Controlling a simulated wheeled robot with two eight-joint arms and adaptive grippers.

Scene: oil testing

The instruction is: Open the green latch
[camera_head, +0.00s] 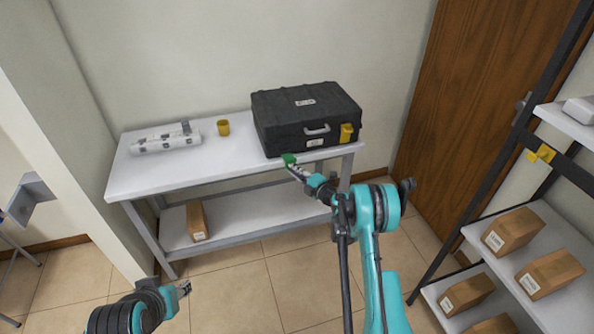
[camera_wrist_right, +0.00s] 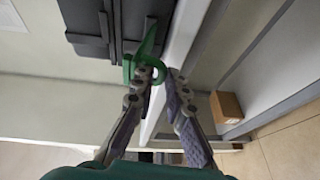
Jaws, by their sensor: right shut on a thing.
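The green latch (camera_head: 288,158) is at the lower left of the front of the black case (camera_head: 300,112). My right gripper (camera_head: 293,167) is at the latch, in front of the table edge. In the right wrist view my right gripper (camera_wrist_right: 154,75) has its fingertips shut on the lower, curved end of the green latch (camera_wrist_right: 146,46). The latch stands out at an angle from the case (camera_wrist_right: 90,22) there. The case lid is down in the head view. My left gripper (camera_head: 184,288) is low at the bottom left, away from the table, too small to judge its fingers.
The case stands on a white table (camera_head: 150,178) with a yellow cup (camera_head: 223,128) and a white cylinder-like part (camera_head: 165,142). A yellow latch (camera_head: 346,132) is at the case's front right. A shelf (camera_head: 535,222) with several boxes stands at the right.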

